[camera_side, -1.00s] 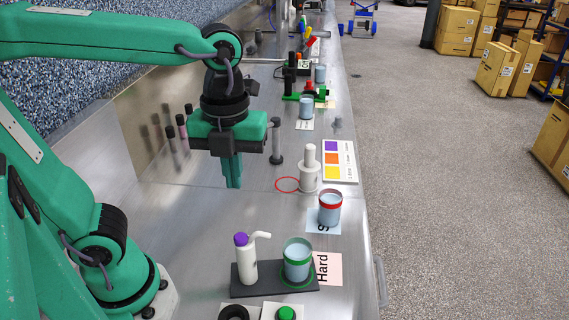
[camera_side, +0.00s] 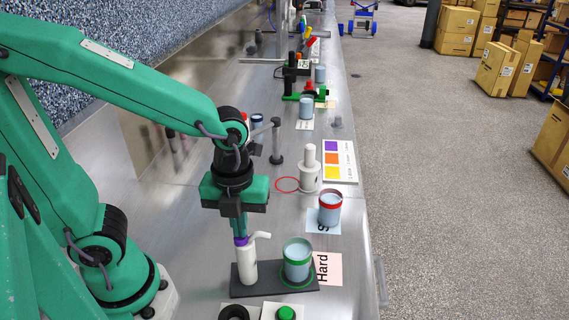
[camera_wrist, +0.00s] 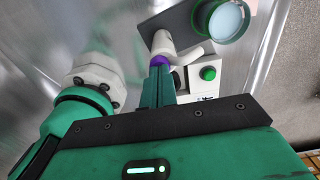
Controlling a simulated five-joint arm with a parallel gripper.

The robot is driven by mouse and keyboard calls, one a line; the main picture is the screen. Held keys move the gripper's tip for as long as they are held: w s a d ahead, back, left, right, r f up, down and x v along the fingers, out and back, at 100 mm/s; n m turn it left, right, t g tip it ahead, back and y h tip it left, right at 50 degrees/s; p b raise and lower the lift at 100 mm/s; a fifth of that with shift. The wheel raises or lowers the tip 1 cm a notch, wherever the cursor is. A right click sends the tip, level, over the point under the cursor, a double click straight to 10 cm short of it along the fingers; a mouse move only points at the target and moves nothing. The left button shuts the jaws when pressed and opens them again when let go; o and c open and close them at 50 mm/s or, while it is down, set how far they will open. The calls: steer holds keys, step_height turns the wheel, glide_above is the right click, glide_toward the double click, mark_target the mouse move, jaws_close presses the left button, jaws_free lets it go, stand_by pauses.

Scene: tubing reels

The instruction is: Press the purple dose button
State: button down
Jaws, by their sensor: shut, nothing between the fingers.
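The purple dose button (camera_side: 241,241) is the cap on top of a white pump bottle (camera_side: 246,268) with a side spout. The bottle stands upright on a dark base plate (camera_side: 240,290), beside a grey-blue cup with a green rim (camera_side: 297,262). My gripper (camera_side: 240,232) is shut and empty, pointing down, with its fingertips right over the purple button. In the wrist view the fingertips (camera_wrist: 159,72) partly cover the button (camera_wrist: 158,60). I cannot tell whether they touch it or sit just above it.
A red-rimmed cup (camera_side: 329,207), a white canister (camera_side: 309,171) and a dark post (camera_side: 276,143) stand farther along the bench. A green push button (camera_side: 287,313) is at the near edge. A pink card reading "Hard" (camera_side: 328,268) lies right of the base plate.

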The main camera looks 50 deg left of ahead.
steer(key=shift+f, duration=0.1)
stand_by(0.3)
steer(key=shift+s+f, duration=0.15)
steer(key=shift+f, duration=0.95)
steer(key=shift+r, duration=0.1)
step_height(320, 180, up, 15)
steer(key=w, duration=0.1)
steer(key=shift+d, duration=0.1)
stand_by(0.7)
steer(key=a+f+n+t, duration=0.1)
steer(key=a+n, duration=0.3)
steer(key=n, duration=0.9)
steer(key=a+f+n+t, duration=0.1)
steer(key=a+n+t, duration=0.3)
steer(key=n, duration=1)
steer(key=shift+s+a+f+t, duration=0.2)
steer(key=shift+s+f+t, duration=0.1)
steer(key=shift+f, duration=0.05)
